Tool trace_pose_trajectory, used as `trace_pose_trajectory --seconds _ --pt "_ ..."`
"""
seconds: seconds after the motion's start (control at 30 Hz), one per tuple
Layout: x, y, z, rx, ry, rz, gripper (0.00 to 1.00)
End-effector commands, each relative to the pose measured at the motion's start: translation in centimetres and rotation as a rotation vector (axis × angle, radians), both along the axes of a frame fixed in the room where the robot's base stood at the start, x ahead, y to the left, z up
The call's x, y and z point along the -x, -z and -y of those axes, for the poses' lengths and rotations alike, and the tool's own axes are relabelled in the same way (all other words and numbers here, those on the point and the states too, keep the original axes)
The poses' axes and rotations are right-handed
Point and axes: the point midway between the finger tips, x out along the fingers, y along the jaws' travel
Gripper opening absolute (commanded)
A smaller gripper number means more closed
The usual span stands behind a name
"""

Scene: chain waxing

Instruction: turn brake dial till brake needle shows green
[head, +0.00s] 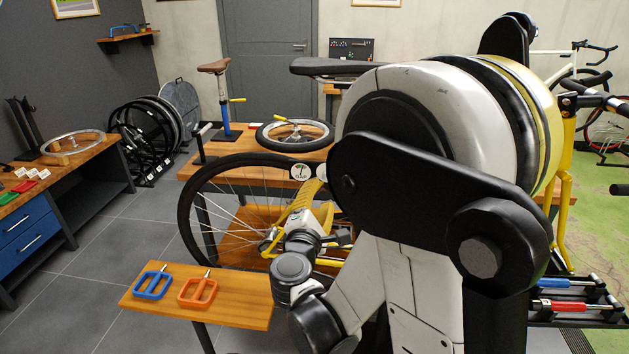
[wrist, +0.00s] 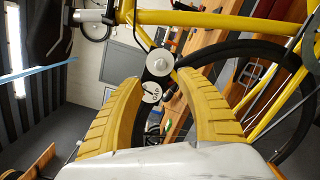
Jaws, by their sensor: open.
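In the wrist view a pale round dial (wrist: 160,62) with a grey centre sits on a dark bracket. Below it on the same bracket is a small white gauge (wrist: 151,92) with dark markings. The gauge also shows in the head view (head: 300,171), with a small green mark; its needle's place is too small to read. My gripper (wrist: 158,80) is open, its yellow ridged fingers apart with nothing between them. Dial and gauge appear beyond the fingertips, in the gap; I see no contact. In the head view my gripper (head: 308,192) is just below the gauge, partly hidden by my arm.
A yellow bicycle frame (wrist: 210,20) and its wheel (head: 190,210) stand close around my gripper. Grey floor is clear farther left.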

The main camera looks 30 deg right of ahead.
Motion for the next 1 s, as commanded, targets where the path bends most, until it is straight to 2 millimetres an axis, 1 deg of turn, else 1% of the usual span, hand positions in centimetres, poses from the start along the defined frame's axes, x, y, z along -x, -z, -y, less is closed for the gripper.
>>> trace_pose_trajectory --seconds 0.03,0.2,0.4,0.57,0.83,0.87,0.9,0.97,1.0 --pt "-0.6 0.1 0.8 -0.001 0.005 0.000 0.44" --pt "-3.4 0.2 3.0 -0.003 0.005 0.000 0.44" --pt "-5.9 0.2 5.0 -0.003 0.003 0.001 0.44" --pt "-6.9 0.1 5.7 -0.004 0.001 0.001 0.44" --pt "-7.0 0.0 5.8 -0.004 0.001 0.001 0.44" --pt "-7.0 0.0 5.8 -0.004 0.001 0.001 0.43" --pt "-7.0 0.0 5.8 -0.005 0.000 0.001 0.31" --pt "-7.0 0.0 5.8 -0.005 0.000 0.001 0.12" --pt "-7.0 0.0 5.8 -0.005 0.000 0.001 0.00"
